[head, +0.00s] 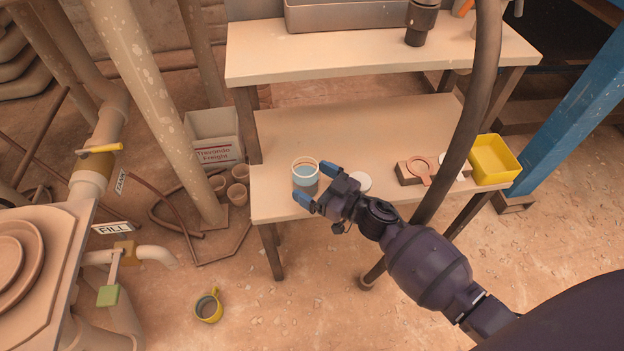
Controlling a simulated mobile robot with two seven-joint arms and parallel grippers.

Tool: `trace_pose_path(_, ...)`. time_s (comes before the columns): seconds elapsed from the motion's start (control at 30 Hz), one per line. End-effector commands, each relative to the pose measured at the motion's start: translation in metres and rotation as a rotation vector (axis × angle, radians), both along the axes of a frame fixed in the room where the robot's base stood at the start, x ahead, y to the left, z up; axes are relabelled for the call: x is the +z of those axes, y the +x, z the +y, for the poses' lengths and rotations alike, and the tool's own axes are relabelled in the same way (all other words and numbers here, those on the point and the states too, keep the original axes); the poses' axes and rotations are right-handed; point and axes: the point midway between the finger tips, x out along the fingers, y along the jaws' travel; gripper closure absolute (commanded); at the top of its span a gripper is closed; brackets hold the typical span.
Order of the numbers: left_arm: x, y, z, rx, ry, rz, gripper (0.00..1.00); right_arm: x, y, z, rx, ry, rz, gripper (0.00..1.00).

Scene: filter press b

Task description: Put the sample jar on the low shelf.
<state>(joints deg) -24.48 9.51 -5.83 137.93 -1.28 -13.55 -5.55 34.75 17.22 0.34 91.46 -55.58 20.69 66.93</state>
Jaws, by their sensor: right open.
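The sample jar (305,174), a small round jar with a pale rim and a blue-grey body, stands upright at the front left of the low shelf (350,125). My right gripper (315,183) comes in from the right, low over the shelf's front edge. Its blue-tipped fingers are open, one at the jar's right side and one near its lower front. I cannot tell whether the fingers touch the jar. My left gripper is not in view.
A white disc (360,182), a brown block (411,172) and a yellow bin (493,160) are on the shelf to the right. The upper shelf (370,52) overhangs the back. A dark hose (468,130) hangs in front. A yellow mug (208,306) lies on the floor.

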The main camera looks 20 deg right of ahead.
Motion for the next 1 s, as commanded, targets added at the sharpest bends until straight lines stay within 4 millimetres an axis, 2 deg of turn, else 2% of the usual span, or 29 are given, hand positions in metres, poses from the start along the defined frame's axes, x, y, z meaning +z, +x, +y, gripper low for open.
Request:
trace_pose_path(0.4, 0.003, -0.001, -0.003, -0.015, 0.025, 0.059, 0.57, 0.004, -0.062, -0.036, -0.002, -0.001, -0.004, 0.05)
trace_pose_path(0.6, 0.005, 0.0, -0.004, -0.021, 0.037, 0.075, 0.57, 0.002, -0.086, -0.049, -0.001, -0.002, -0.003, 0.05)
trace_pose_path(0.8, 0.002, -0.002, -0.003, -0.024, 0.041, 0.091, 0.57, 0.001, -0.096, -0.054, -0.001, 0.0, -0.001, 0.05)
trace_pose_path(1.0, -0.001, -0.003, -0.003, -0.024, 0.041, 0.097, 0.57, 0.0, -0.097, -0.054, -0.001, -0.001, 0.0, 0.05)
